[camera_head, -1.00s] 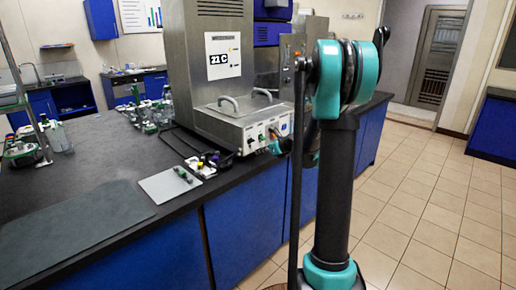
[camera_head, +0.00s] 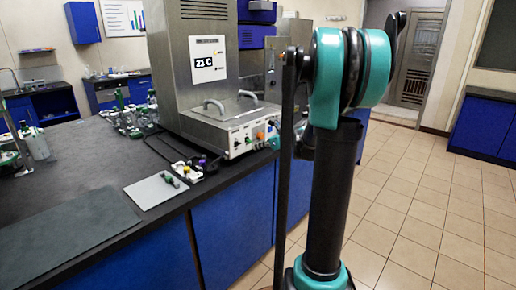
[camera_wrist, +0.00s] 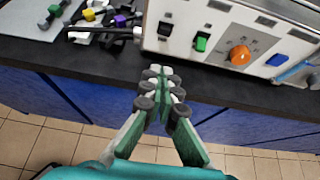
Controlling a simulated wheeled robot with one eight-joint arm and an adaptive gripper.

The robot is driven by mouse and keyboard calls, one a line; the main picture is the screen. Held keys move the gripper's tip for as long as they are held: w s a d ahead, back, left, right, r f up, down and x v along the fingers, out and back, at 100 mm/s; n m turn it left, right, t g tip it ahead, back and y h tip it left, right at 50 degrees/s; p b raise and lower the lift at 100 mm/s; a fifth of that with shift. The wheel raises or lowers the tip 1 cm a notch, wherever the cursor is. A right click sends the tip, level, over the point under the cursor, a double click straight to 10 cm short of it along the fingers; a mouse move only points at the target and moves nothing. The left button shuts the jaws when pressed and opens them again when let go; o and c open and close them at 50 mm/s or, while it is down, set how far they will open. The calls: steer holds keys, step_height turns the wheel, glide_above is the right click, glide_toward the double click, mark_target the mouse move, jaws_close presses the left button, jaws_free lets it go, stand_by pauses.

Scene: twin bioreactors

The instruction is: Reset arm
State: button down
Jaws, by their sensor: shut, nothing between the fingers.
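My gripper (camera_wrist: 160,92) shows in the wrist view with its green and grey fingers together and nothing between them. It is in front of the bench edge, below the control panel of the steel machine. The steel bioreactor machine (camera_head: 200,70), marked "21C", stands on the dark bench. Its panel (camera_wrist: 235,30) carries black, green and blue switches and an orange knob (camera_wrist: 240,55).
The dark bench (camera_head: 70,165) has blue cabinets (camera_head: 232,225) below. A light grey plate (camera_head: 150,192) with small green parts lies near its front edge. Small connectors (camera_head: 200,165) lie beside it. The tiled floor (camera_head: 430,220) to the right is clear.

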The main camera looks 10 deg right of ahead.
steer(key=s+f+n+g+h, duration=0.2)
steer(key=s+f+n, duration=0.3)
steer(key=s+n, duration=0.4)
steer(key=s+a+f+n+g+h, duration=0.1)
steer(key=s+f+n+h, duration=0.1)
steer(key=s+f+n, duration=0.4)
steer(key=s+a+f+n+g+h, duration=0.1)
steer(key=s+f+n, duration=0.4)
steer(key=s+n, duration=0.8)
steer(key=shift+s+f+n+g+h, duration=0.3)
steer(key=shift+s+g+h, duration=0.65)
steer(key=shift+s, duration=2.05)
